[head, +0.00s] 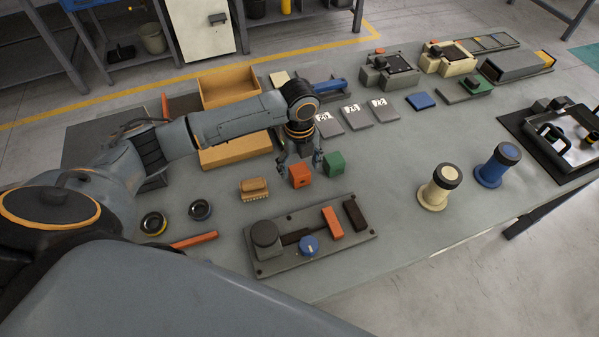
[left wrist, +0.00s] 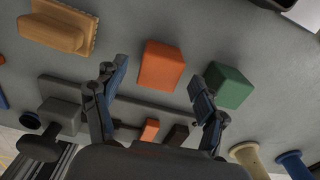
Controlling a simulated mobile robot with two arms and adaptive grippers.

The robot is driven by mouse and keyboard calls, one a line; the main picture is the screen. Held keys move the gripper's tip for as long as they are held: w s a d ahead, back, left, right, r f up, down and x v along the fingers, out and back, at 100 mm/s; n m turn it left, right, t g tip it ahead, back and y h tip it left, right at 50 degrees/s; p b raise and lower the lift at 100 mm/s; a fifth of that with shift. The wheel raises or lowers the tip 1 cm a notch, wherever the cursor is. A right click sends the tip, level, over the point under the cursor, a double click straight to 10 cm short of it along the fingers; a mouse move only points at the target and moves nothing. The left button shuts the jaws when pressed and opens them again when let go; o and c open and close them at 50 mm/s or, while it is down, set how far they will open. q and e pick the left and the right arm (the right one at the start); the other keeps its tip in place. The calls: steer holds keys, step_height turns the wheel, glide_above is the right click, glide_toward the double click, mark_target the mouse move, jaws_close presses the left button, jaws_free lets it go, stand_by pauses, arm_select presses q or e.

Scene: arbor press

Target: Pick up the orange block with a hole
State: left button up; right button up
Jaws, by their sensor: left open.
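The orange block (head: 300,176) stands on the grey table, just left of the green block (head: 334,164). A dark spot that may be its hole shows faintly in the head view. In the left wrist view the orange block (left wrist: 161,66) lies ahead between the fingers, and no hole is clear there. My left gripper (head: 300,164) is open and empty, pointing down above the orange block. In the left wrist view its fingers (left wrist: 158,76) are spread wide, the right one overlapping the edge of the green block (left wrist: 229,85). My right gripper is not in view.
A wooden brush (head: 254,189) lies left of the block. A grey fixture board (head: 345,246) with a knob and an orange bar is in front. Numbered plates (head: 357,117) lie behind. Cream (head: 438,188) and blue (head: 497,166) posts stand right. Table between posts and green block is clear.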

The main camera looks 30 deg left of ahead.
mark_target(299, 170)
arm_select(q)
steer(key=shift+f, duration=1.6)
steer(key=c, duration=1.5)
steer(key=shift+r, duration=0.1)
